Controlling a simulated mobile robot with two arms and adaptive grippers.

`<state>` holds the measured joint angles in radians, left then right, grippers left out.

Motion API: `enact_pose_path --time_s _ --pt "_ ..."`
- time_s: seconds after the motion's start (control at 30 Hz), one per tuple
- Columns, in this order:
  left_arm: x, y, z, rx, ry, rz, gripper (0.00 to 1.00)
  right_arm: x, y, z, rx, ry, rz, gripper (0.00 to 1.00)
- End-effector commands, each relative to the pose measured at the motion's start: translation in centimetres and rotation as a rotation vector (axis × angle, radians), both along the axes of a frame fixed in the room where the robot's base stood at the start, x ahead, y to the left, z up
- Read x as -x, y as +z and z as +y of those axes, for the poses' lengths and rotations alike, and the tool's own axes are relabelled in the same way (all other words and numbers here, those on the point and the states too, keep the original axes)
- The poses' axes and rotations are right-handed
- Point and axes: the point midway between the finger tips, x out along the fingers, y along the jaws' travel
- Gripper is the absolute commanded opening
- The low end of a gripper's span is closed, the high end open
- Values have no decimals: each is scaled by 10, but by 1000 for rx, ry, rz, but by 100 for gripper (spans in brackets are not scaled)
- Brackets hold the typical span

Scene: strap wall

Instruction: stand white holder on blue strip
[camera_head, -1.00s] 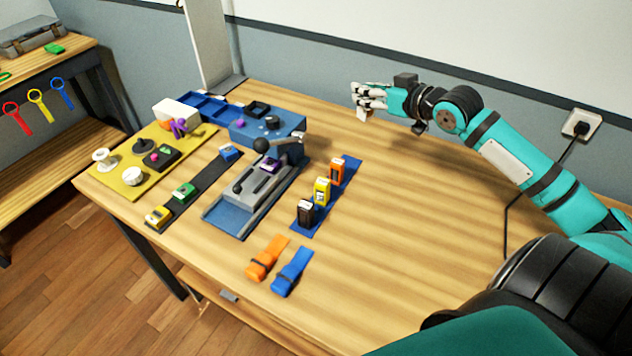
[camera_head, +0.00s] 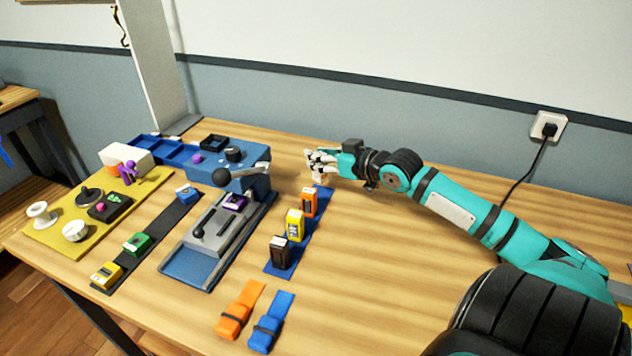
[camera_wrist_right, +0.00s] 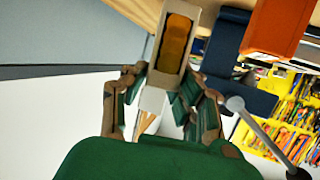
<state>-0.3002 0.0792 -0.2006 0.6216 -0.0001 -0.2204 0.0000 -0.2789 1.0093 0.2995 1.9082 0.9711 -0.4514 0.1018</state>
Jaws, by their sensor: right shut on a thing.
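My right gripper (camera_head: 316,160) is just beyond the far end of the blue strip (camera_head: 280,273). In the right wrist view the gripper (camera_wrist_right: 155,92) is shut on the white holder (camera_wrist_right: 151,100), a pale frame around an amber-brown window. In the head view I cannot separate the holder clearly from the pale fingers. The strip carries an orange holder (camera_head: 308,203), a yellow holder (camera_head: 295,225) and a black holder (camera_head: 281,252), standing in a row. In the right wrist view the orange holder (camera_wrist_right: 278,28) shows beside the held one. My left gripper is out of view.
A grey press (camera_head: 215,228) with a ball-ended lever (camera_head: 225,177) stands left of the strip. A dark strip with small blocks (camera_head: 137,243) and a yellow mat (camera_head: 50,238) lie farther left. Orange (camera_head: 240,310) and blue (camera_head: 270,322) straps lie in front. Table right of the strip is clear.

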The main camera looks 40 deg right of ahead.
Motion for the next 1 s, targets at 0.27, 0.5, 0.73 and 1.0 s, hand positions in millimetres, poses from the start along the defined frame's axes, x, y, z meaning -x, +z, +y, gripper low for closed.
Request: enact_pose_path --time_s 0.27,0.5,0.73,1.0 --pt "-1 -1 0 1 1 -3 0 0 -26 0 -2 -1 0 0" --pt "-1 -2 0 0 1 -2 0 0 -48 0 2 1 -2 0" --pt "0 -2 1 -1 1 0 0 0 -49 0 1 0 1 42" --pt "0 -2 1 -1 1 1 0 0 -48 0 1 0 0 51"
